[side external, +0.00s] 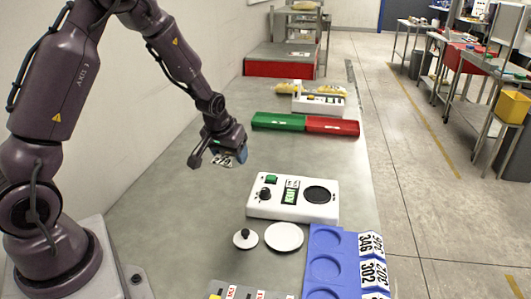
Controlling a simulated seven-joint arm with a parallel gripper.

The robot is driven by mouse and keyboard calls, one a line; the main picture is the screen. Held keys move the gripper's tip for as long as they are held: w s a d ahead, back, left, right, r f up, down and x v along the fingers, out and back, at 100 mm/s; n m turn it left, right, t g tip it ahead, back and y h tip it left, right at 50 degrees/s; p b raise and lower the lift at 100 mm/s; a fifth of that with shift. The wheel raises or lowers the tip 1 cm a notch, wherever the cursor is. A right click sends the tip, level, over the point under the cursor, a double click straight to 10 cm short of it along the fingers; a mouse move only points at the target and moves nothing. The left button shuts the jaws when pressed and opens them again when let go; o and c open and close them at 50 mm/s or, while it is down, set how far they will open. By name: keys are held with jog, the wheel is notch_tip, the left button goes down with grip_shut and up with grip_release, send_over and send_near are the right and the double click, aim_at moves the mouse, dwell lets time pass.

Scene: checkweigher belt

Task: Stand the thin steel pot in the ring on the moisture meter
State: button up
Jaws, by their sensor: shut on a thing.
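The white moisture meter (267,208) stands on the grey bench in the side external view. A dark round ring (319,195) is on its right part, and nothing stands in it. My gripper (229,160) is in the air behind and left of the meter, pointing down. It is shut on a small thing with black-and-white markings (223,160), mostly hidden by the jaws. No other steel pot shows, so this seems to be the thin steel pot, though its shape cannot be made out. The held thing is apart from the meter.
A small white lid with a black knob (245,239) and a white disc (284,237) lie in front of the meter. A blue tray with round recesses (316,242) is at the front right.

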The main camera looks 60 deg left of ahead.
jog(key=a+f+n, duration=0.1)
jog(key=a, duration=0.6)
send_near(253, 162)
jog(key=shift+w+a+f, duration=0.65)
jog(key=shift+w+f, duration=0.15)
jog(key=shift+f, duration=0.15)
jog(key=shift+w+a+f, duration=0.1)
jog(key=shift+w+f, duration=0.1)
jog(key=shift+f, duration=1.65)
jog(key=shift+f, duration=0.1)
jog(key=shift+f, duration=0.1)
jog(key=o, duration=1)
